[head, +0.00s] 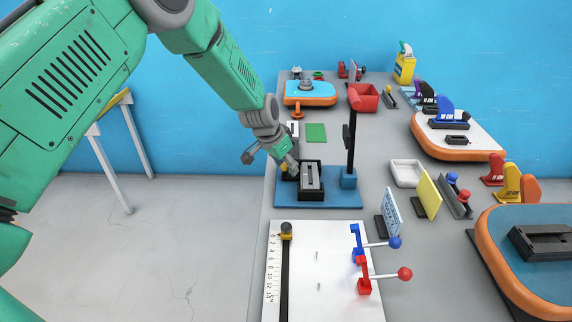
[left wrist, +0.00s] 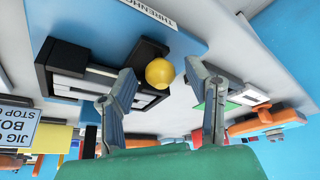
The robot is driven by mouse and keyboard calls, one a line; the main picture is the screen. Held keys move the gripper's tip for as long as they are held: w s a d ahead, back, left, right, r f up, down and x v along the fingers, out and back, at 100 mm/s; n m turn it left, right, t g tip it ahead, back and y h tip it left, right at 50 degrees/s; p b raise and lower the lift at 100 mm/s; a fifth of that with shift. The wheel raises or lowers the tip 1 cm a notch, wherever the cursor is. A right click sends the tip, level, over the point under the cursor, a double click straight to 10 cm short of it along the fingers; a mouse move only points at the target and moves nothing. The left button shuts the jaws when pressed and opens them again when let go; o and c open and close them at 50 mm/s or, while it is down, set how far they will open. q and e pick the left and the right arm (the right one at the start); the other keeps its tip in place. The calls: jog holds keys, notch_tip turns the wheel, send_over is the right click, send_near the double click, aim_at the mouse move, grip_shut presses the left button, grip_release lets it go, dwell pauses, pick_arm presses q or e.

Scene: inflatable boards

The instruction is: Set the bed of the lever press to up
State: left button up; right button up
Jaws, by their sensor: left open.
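The lever press stands on a blue base plate (head: 335,194). A yellow ball knob (left wrist: 160,73) is at the side of the bed. My left gripper (head: 289,164) is at the bed's left side. In the left wrist view, its open fingers (left wrist: 160,69) appear on either side of the knob; I cannot tell whether they touch it. Whether the bed is up or down is unclear. My right gripper is out of view.
A white board with a ruler (head: 325,265) and blue and red toggle clamps (head: 363,285) lies in front. A red bin (head: 364,103) is behind the press. Orange-edged boards (head: 460,153) line the right. The floor at left is mostly clear.

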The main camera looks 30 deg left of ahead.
pick_arm(q)
jog(key=shift+a, duration=0.15)
grip_shut()
jog(key=shift+w+r+p, duration=0.15)
jog(key=shift+r+p, duration=0.4)
jog(key=shift+r, duration=0.1)
grip_release()
jog(key=shift+s, duration=0.2)
jog(key=v, duration=1.2)
